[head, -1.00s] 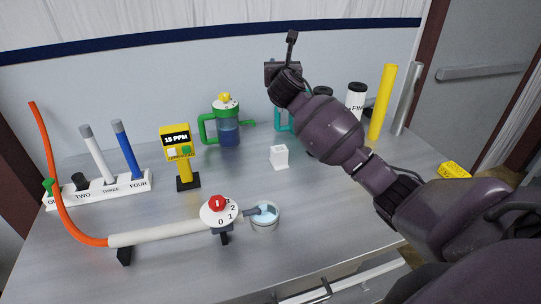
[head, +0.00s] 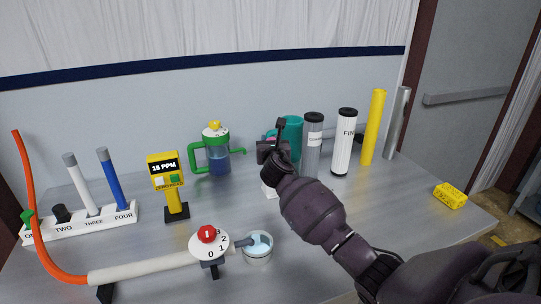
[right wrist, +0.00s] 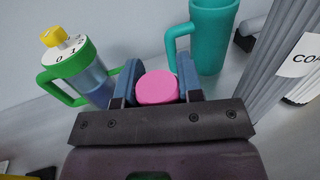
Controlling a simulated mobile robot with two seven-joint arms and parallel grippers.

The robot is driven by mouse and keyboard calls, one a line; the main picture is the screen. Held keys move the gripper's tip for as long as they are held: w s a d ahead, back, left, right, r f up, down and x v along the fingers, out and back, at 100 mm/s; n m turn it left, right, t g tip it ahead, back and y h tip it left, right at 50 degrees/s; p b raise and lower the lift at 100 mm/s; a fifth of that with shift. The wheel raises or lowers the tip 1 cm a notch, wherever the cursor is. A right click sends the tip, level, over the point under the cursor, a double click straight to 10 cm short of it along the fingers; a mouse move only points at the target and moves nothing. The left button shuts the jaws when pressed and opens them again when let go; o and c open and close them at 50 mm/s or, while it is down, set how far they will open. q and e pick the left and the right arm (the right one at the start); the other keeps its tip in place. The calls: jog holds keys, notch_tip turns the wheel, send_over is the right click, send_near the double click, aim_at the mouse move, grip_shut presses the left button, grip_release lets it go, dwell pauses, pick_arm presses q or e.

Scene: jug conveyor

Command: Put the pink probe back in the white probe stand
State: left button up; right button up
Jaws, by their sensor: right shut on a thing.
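The pink probe (right wrist: 157,88) shows as a round pink end between the two blue-grey fingers of my right gripper (right wrist: 158,74), which is shut on it. In the head view my right gripper (head: 272,152) is over the middle of the table, in front of the teal mug, and mostly hides the probe. The white probe stand (head: 268,191) is a small white block just below the gripper in the picture, largely covered by my wrist. It does not show in the right wrist view. My left gripper is in neither view.
A green-handled jug (head: 218,160) stands left of the gripper, a teal mug (head: 292,133) behind it. Grey (head: 313,150) and white (head: 344,145) cylinders stand to the right. A yellow meter (head: 168,180) and a red-knobbed valve (head: 208,240) are further left.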

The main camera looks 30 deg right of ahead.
notch_tip(320, 180, down, 4)
jog(key=shift+f+b, duration=0.15)
jog(key=shift+b, duration=0.5)
jog(key=o, duration=1)
jog(key=shift+c, duration=0.2)
